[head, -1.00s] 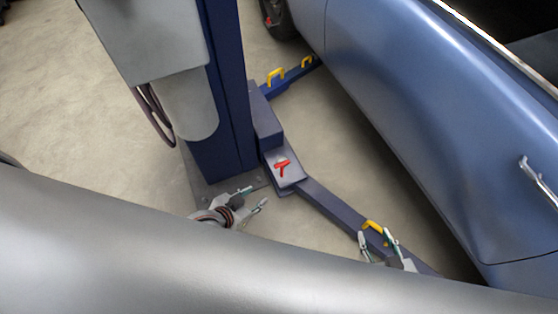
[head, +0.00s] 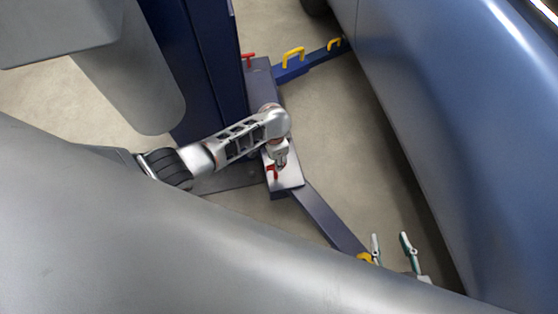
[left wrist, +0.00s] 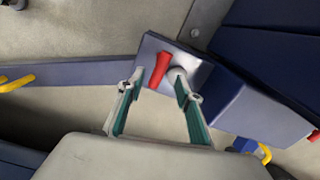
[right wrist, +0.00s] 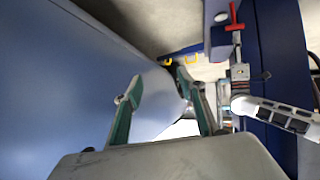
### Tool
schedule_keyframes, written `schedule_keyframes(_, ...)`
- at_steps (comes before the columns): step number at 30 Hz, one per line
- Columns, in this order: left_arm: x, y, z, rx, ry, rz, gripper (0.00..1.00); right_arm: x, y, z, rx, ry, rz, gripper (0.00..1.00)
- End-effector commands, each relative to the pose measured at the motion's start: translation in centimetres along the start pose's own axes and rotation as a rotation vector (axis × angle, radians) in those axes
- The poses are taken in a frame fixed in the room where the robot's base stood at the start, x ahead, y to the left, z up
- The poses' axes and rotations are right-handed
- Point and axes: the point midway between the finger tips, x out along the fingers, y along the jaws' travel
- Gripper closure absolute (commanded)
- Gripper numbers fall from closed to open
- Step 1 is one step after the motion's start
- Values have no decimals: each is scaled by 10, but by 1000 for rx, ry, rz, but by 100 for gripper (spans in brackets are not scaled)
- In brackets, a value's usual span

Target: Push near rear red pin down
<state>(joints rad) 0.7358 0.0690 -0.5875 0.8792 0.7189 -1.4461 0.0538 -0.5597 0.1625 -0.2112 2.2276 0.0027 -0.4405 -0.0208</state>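A red pin (head: 271,173) with a short handle stands on the pale plate at the pivot of the near lift arm (head: 330,220). My left gripper (head: 280,160) is over this plate, pointing down and partly hiding the pin. In the left wrist view the red pin (left wrist: 160,69) shows between the open fingertips of my left gripper (left wrist: 158,80), beside a round pale knob (left wrist: 177,75); contact cannot be told. A second red pin (head: 248,60) stands farther back by the post. My right gripper (head: 390,242) is open and empty, near the outer part of the lift arm; its fingers also show in the right wrist view (right wrist: 157,88).
The dark blue lift post (head: 195,70) rises beside the pivot. A blue car (head: 450,150) stands at the right. A far lift arm (head: 305,65) carries yellow brackets (head: 293,56). A large grey surface (head: 120,240) fills the foreground.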

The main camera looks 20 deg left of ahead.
Motion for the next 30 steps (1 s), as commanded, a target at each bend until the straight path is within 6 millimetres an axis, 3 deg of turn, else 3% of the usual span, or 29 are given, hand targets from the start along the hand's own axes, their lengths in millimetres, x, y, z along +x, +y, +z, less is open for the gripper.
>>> schedule_keyframes(7, 41, 5, 5, 1, -13, 10, 65, 4, -9, 12, 10, -14, -18, 60)
schedule_keyframes(13, 69, 4, 5, 1, -11, 9, 65, 7, -18, 3, 40, 15, -35, 60)
schedule_keyframes(21, 77, 0, 1, 1, -2, 1, 65, 10, -26, -25, 73, 77, -47, 60)
schedule_keyframes(27, 75, -1, -1, 1, 0, -1, 65, 10, -25, -30, 74, 86, -46, 60)
schedule_keyframes(30, 75, -1, -1, 1, 0, -1, 88, 10, -24, -29, 74, 84, -45, 60)
